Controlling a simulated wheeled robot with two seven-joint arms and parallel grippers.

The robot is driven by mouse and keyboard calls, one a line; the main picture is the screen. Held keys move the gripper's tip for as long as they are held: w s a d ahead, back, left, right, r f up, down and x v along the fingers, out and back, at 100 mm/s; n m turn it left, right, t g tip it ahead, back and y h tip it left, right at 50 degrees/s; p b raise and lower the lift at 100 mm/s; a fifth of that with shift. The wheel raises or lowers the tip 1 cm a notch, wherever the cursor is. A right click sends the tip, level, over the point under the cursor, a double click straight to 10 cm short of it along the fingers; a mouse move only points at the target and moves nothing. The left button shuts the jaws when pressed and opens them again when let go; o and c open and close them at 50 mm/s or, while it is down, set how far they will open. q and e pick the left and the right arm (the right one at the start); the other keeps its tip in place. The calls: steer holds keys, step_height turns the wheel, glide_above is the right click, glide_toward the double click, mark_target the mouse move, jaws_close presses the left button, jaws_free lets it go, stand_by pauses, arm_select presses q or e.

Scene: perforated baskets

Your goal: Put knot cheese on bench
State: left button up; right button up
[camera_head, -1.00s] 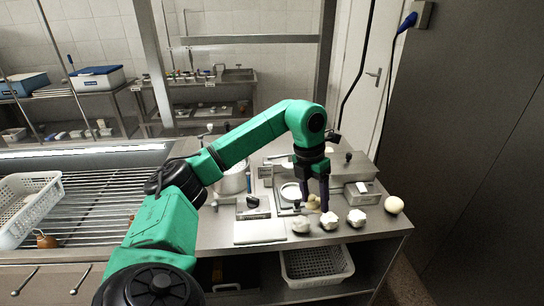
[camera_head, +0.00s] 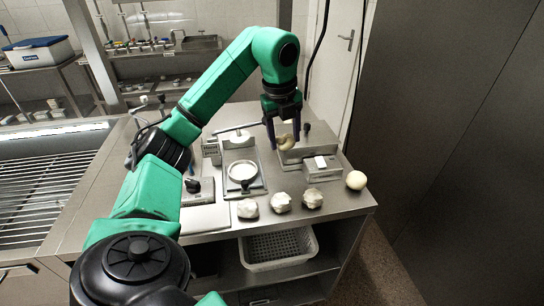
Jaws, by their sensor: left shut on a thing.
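My left gripper (camera_head: 285,145) is shut on a pale yellowish knot cheese (camera_head: 287,140), held between its two dark fingers. The cheese appears raised, in front of a steel box on the counter; its exact height is hard to judge. My right gripper is not in view.
A scale with a round white dish (camera_head: 242,172) stands mid-bench. A small steel box (camera_head: 321,168) is near the right end. A white perforated basket (camera_head: 278,248) sits on the shelf below. A slatted rack (camera_head: 40,185) is at left.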

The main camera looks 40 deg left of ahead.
arm_select(q)
glide_toward(286, 181)
steer(key=f, duration=0.3)
steer(key=w+f, duration=0.1)
steer(key=f, duration=0.1)
steer(key=shift+a+f, duration=0.15)
steer(key=shift+f, duration=0.25)
steer(key=shift+w, duration=0.1)
steer(key=o, duration=1.4)
steer(key=shift+c, duration=0.2)
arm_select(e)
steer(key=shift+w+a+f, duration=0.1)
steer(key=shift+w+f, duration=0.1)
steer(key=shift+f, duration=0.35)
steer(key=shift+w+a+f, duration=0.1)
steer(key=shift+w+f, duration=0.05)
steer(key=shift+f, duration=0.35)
arm_select(q)
steer(key=r, duration=0.4)
steer(key=s+r, duration=0.1)
steer(key=r, duration=0.3)
steer(key=s+r+p, duration=0.1)
steer(key=r, duration=0.3)
steer(key=shift+s, duration=0.1)
steer(key=shift+f, duration=0.1)
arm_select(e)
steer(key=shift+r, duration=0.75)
